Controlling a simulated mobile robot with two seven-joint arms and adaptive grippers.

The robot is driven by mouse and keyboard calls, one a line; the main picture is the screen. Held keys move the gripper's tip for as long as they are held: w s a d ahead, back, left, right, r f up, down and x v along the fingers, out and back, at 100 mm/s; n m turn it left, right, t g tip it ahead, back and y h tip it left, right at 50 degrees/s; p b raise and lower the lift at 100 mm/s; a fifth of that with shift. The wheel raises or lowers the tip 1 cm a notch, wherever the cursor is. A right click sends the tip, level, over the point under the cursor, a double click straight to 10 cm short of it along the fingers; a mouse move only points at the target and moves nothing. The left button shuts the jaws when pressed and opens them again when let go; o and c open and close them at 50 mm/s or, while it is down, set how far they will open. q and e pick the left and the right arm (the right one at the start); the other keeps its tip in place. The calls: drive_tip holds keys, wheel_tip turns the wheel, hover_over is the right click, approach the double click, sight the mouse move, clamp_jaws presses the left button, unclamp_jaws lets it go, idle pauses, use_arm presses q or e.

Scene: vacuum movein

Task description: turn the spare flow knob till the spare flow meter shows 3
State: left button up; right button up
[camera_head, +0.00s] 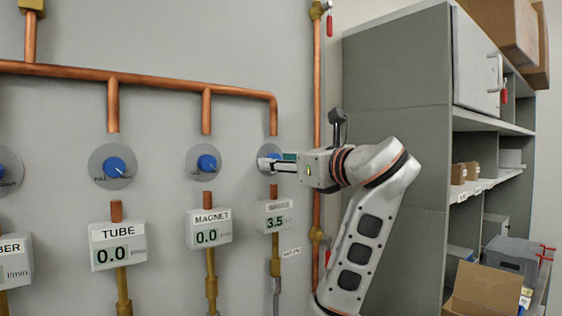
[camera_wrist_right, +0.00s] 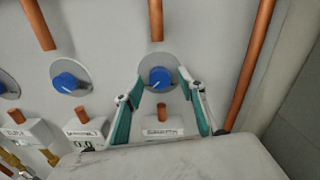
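The spare flow knob (camera_wrist_right: 158,78) is blue on a round grey plate. In the head view the knob (camera_head: 275,156) is partly hidden by my right gripper (camera_head: 272,163). Below it, the spare flow meter (camera_head: 274,217) is a white box reading 3.5; its label is blurred. In the right wrist view the meter (camera_wrist_right: 163,133) shows mostly its label. There, my right gripper (camera_wrist_right: 161,79) has its fingers apart, one on each side of the knob, with a visible gap to the blue part. My left gripper is not in view.
The tube knob (camera_head: 115,166) and magnet knob (camera_head: 207,163) are to the left, over the tube meter (camera_head: 118,246) and magnet meter (camera_head: 208,229), both reading 0.0. A vertical copper pipe (camera_head: 317,90) and a grey cabinet (camera_head: 395,100) are to the right.

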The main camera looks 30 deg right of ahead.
drive_tip(key=c, duration=1.1)
drive_tip(key=m+b, duration=0.4)
drive_tip(key=m, duration=0.3)
drive_tip(key=shift+m+b, duration=0.3)
drive_tip(key=shift+r, duration=0.1)
